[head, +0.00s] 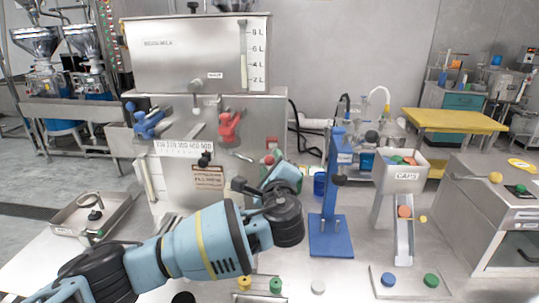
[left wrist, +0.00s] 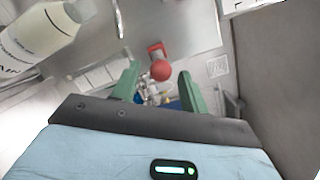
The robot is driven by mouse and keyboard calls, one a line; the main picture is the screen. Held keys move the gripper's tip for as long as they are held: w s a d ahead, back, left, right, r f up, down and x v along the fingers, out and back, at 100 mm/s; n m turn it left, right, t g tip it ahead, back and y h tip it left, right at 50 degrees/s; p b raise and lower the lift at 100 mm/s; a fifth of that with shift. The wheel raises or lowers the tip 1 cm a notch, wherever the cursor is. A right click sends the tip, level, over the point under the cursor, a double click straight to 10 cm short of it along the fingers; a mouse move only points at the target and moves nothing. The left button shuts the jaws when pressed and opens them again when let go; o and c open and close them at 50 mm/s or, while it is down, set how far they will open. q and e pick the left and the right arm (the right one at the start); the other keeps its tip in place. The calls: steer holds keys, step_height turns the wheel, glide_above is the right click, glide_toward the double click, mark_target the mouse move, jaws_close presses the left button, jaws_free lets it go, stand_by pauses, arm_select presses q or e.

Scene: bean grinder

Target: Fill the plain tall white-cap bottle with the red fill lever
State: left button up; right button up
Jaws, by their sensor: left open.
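The red fill lever (head: 228,126) is on the front of the steel filling machine, right of a blue lever (head: 148,120). My left gripper (head: 271,163) is in front of the machine, below and right of the red lever. In the left wrist view its green fingers (left wrist: 158,72) are open, with a red ball-ended piece (left wrist: 160,70) showing between them, apart from both; I cannot tell whether it is the lever. A pale bottle with printed writing (left wrist: 38,38) is at the upper left. A white cap (head: 318,287) shows at the front; its bottle cannot be made out.
A blue press stand (head: 331,238) and a caps hopper (head: 402,172) stand to the right. Green (head: 275,285) and yellow (head: 244,283) caps are at the front edge. A steel tray (head: 92,222) lies on the left. Bench surface is clear between the blue stand and the front caps.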

mark_target(271, 154)
arm_select(q)
steer(key=shift+x, duration=2.85)
jaws_close()
